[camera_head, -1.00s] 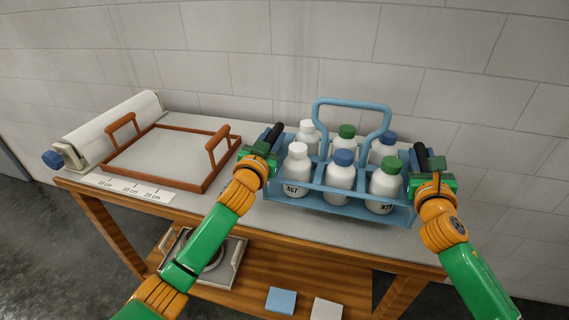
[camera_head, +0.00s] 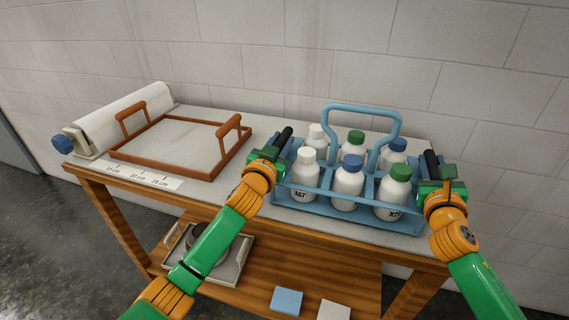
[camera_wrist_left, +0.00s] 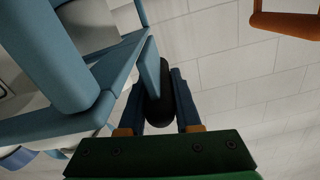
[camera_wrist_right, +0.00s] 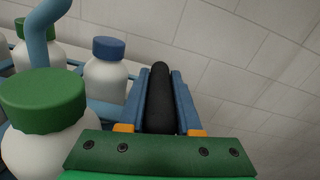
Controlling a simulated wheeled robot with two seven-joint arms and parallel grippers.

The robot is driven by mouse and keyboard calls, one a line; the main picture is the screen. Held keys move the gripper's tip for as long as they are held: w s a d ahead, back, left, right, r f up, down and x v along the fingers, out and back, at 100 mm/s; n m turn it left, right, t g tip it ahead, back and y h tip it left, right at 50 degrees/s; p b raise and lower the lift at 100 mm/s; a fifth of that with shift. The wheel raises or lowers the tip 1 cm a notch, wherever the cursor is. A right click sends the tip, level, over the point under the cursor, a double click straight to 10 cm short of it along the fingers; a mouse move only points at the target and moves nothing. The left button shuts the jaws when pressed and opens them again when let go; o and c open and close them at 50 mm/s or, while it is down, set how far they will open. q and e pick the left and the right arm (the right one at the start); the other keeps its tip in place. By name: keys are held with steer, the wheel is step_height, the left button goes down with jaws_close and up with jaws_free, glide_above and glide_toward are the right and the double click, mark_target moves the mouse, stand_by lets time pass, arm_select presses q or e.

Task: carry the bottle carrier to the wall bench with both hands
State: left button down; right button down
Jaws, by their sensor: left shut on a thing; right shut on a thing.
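The blue bottle carrier (camera_head: 330,204) holds several white bottles with white, green and blue caps and has a tall blue hoop handle (camera_head: 361,108). It is at the right part of the wall bench (camera_head: 225,207); whether its base touches the top I cannot tell. My left gripper (camera_head: 280,146) is shut on the black side grip (camera_wrist_left: 158,98) at the carrier's left end. My right gripper (camera_head: 432,170) is shut on the black side grip (camera_wrist_right: 160,100) at its right end. The carrier looks about level, its bottles upright.
An orange-framed tray (camera_head: 160,166) with two handles lies left of the carrier. A white roll (camera_head: 120,116) with a blue knob is at the bench's left end. A scale strip (camera_head: 143,178) lies at the front edge. The lower shelf holds another tray (camera_head: 240,258) and two small squares.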

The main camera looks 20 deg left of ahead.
arm_select(q)
steer(key=c, duration=0.6)
jaws_free()
steer(key=shift+s+r+p, duration=0.1)
steer(key=shift+p, duration=0.35)
arm_select(e)
steer(key=c, duration=0.6)
jaws_free()
steer(key=shift+s+r, duration=0.1)
arm_select(q)
steer(key=shift+s, duration=0.1)
arm_select(e)
steer(key=shift+s, duration=0.1)
arm_select(q)
steer(key=shift+s, duration=0.25)
steer(key=s, duration=1.1)
steer(key=shift+s+a, duration=0.2)
arm_select(e)
steer(key=s, duration=1.2)
steer(key=shift+a, duration=0.25)
arm_select(q)
steer(key=o, duration=0.5)
